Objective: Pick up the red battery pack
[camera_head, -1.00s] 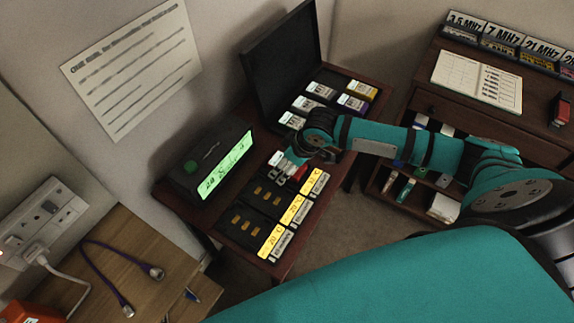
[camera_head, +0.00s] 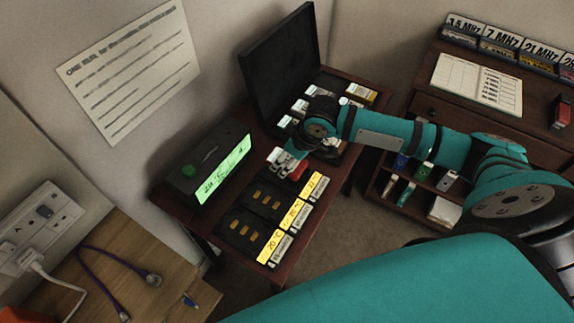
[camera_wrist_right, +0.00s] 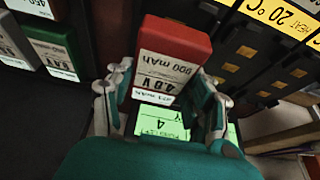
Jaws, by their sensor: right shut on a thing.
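The red battery pack (camera_wrist_right: 178,48) has a white label reading 4.0 V and 900 mAh. In the right wrist view it stands between the two fingers of my right gripper (camera_wrist_right: 162,90), which is shut on it. In the head view my right gripper (camera_head: 289,162) is over the small dark red table, and a bit of the red pack (camera_head: 298,172) shows beside its fingers. The fingers and wrist hide much of the pack there. I cannot tell whether its lower end is clear of what is below. My left gripper is not in view.
A black slotted holder (camera_head: 262,205) with yellow temperature labels lies close in front of the pack. A box with green screen (camera_head: 222,172) stands left. An open black case (camera_head: 282,68) with several packs is behind. A wooden cabinet (camera_head: 425,105) stands at the right.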

